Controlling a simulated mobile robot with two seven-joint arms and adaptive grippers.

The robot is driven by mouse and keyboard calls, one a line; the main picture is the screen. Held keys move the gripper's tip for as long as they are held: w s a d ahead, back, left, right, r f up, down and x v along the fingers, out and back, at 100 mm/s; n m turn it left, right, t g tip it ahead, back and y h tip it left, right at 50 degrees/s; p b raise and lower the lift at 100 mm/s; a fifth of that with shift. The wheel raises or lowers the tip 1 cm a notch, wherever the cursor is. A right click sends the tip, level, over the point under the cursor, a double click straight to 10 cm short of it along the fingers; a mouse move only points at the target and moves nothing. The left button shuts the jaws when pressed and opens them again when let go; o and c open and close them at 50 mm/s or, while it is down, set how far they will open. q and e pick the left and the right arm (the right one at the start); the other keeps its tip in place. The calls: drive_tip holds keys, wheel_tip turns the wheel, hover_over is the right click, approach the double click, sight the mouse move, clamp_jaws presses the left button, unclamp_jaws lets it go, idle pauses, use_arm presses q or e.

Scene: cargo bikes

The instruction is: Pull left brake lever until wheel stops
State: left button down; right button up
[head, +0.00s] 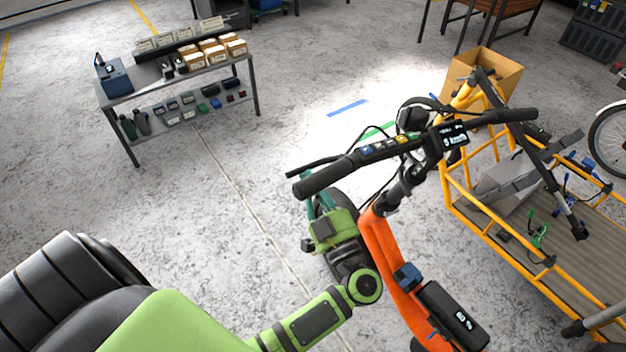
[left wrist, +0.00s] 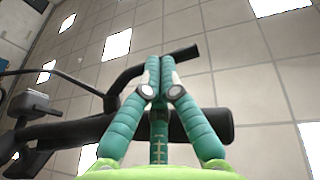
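The orange bike (head: 390,262) stands in front of me in the head view. Its left grip (head: 325,177) is a thick black tube, and the left brake lever (head: 310,163) runs just beyond it. My left gripper (head: 315,196) is just below the grip, its fingers partly hidden. In the left wrist view, the gripper's teal fingers (left wrist: 160,62) come together at their tips, across the lever (left wrist: 187,54) and the grip (left wrist: 75,132). I cannot tell whether the tips touch the lever. The bike's display (head: 451,138) shows a speed in km/h. My right gripper is not in view.
A yellow cargo bike (head: 465,200) with a flat bed stands close on the right, beside a cardboard box (head: 505,76). A metal shelf table (head: 258,98) with boxes and bottles is at the back left.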

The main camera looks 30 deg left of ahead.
use_arm(q)
drive_tip(key=shift+w+a+f+m+t+h+p, duration=0.15)
drive_tip(key=shift+w+a+t+h+p, duration=0.15)
drive_tip(key=shift+a+t, duration=0.15)
drive_tip(key=shift+w+a+f+m+t+h+p, duration=0.2)
drive_tip(key=shift+a+t+h, duration=0.1)
drive_tip(key=shift+a+t, duration=0.15)
drive_tip(key=shift+r, duration=0.15)
idle(1.5)
